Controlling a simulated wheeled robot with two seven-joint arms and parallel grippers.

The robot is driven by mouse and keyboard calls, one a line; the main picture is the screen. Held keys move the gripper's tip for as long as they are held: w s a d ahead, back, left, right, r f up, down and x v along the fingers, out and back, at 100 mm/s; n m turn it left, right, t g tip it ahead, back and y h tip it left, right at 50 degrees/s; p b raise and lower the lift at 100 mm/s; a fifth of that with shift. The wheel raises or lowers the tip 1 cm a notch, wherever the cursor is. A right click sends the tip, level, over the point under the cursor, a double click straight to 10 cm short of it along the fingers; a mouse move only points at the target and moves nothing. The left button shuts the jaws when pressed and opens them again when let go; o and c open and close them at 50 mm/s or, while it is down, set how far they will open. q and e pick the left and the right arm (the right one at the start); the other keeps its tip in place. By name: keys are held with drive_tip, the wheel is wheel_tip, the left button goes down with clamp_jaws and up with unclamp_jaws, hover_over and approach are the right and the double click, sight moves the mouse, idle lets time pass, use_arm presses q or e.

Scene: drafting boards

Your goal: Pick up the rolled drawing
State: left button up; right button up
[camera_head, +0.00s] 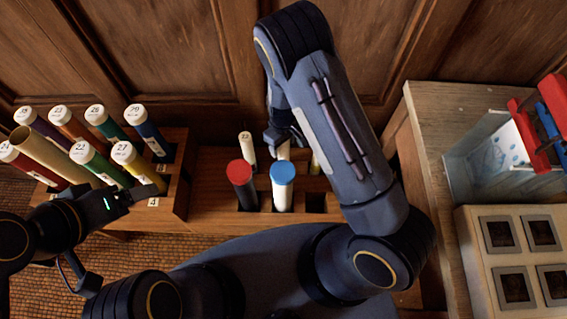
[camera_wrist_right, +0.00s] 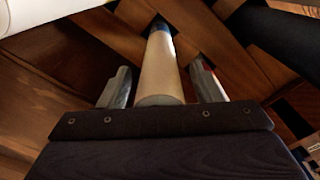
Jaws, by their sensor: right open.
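A tan rolled drawing (camera_wrist_right: 160,72) stands between the two fingers of my right gripper (camera_wrist_right: 162,66) in the right wrist view, with a visible gap on either side. In the head view my right gripper (camera_head: 284,138) is over the back row of the middle rack (camera_head: 225,212). My arm hides much of it, and only a pale bit of the roll shows there. The right gripper is open and holds nothing. My left gripper (camera_head: 118,199) is low at the left, beside the left rack; its finger gap is not clear.
The middle rack also holds a red-capped tube (camera_head: 240,173), a blue-capped tube (camera_head: 283,173) and a slim white-topped tube (camera_head: 245,138). The left rack (camera_head: 180,185) holds several numbered tubes and a tan roll (camera_head: 45,155). A wooden bench (camera_head: 432,105) stands right, with a clear box and a cream block.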

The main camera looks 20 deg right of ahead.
drive_tip(key=shift+f, duration=0.3)
clamp_jaws()
drive_tip(key=shift+r, duration=0.1)
